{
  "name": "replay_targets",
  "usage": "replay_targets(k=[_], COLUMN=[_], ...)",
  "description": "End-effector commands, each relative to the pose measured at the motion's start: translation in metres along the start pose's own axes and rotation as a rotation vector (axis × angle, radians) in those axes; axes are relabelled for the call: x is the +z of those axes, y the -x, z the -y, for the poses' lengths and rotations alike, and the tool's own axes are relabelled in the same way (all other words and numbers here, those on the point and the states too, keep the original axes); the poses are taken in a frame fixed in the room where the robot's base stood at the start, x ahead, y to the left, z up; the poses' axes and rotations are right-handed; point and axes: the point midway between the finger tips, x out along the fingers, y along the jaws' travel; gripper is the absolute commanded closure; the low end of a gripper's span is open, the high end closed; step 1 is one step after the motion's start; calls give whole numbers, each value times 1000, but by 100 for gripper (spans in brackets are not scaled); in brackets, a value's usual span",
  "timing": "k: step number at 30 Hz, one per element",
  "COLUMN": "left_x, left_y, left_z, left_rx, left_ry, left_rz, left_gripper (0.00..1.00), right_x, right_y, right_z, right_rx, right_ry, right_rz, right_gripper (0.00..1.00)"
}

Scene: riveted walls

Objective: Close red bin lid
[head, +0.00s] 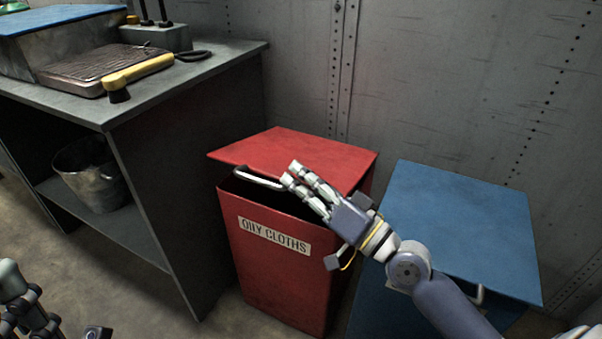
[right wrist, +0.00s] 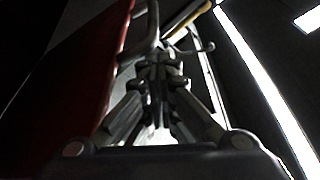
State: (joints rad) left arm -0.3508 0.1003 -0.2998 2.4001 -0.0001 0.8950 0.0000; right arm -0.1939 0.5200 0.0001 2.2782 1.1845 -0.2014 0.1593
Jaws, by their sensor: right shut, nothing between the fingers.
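The red bin (head: 275,262), labelled "OILY CLOTHS", stands on the floor in the head view. Its red lid (head: 320,153) is partly open, with a dark gap between its front edge and the bin rim. A pale handle (head: 258,180) is on the lid's front edge. My right gripper (head: 292,173) is shut and empty, its fingertips by the handle's right end; whether they touch it is unclear. In the right wrist view the shut fingers (right wrist: 160,68) are beside the red lid (right wrist: 108,70). My left gripper (head: 22,305) is partly visible at the lower left; its jaws are unclear.
A blue bin with a closed-looking lid (head: 465,225) stands right of the red bin, under my right arm. A grey workbench (head: 190,85) is at left, holding a yellow-handled tool (head: 138,72). A metal bucket (head: 90,175) sits on its lower shelf. A riveted wall is behind.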

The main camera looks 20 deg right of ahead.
Motion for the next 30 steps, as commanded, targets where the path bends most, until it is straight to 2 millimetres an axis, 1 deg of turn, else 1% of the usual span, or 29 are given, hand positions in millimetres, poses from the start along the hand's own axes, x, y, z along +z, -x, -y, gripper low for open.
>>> replay_targets(k=[3,9,26,30], left_x=[1,1,0,0], left_y=[5,8,7,7], left_z=[0,0,0,0], left_rx=[0,0,0,0], left_ry=[0,1,0,-1], left_rz=[-2,-4,-9,-9], left_gripper=[70,70,70,70], right_x=[6,11,12,12], right_y=[2,4,4,8], right_z=[-3,-4,-4,-4], right_rx=[0,0,0,0], right_ry=[-1,0,1,2], right_rz=[1,1,0,3], right_gripper=[100,100,100,100])
